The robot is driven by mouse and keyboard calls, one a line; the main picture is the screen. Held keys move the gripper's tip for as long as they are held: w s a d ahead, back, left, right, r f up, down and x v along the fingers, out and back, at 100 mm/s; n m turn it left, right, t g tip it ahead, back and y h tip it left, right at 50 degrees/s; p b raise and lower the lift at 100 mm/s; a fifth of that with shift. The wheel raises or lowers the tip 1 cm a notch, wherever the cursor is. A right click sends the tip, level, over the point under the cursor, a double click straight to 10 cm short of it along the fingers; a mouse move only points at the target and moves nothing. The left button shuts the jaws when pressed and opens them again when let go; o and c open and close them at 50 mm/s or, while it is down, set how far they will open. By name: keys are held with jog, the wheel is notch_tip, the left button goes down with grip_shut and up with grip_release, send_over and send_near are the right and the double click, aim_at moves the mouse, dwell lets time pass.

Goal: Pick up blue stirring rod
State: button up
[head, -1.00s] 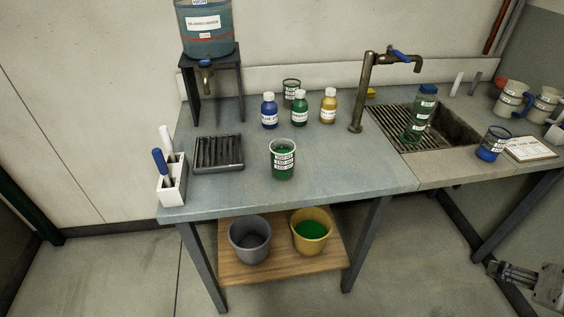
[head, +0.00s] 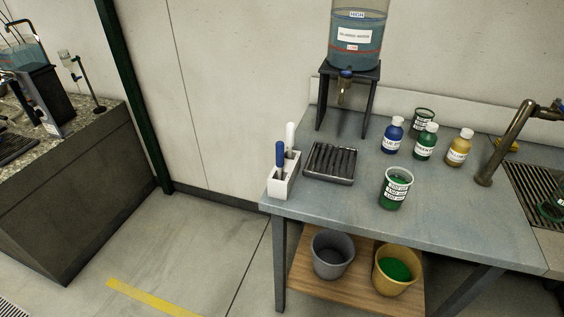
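The blue stirring rod (head: 280,156) stands upright in a white holder (head: 279,189) at the left end of the grey-blue table. Its blue handle shows above the holder, and its lower part is hidden inside. A white-handled rod (head: 290,137) stands in the same holder, just behind it. My gripper is not in view now.
A dark slatted tray (head: 329,163) sits right of the holder. A green-filled beaker (head: 395,188), several dye bottles (head: 425,141) and a tank on a stand (head: 355,40) are farther right or behind. Open floor (head: 190,240) lies left of the table.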

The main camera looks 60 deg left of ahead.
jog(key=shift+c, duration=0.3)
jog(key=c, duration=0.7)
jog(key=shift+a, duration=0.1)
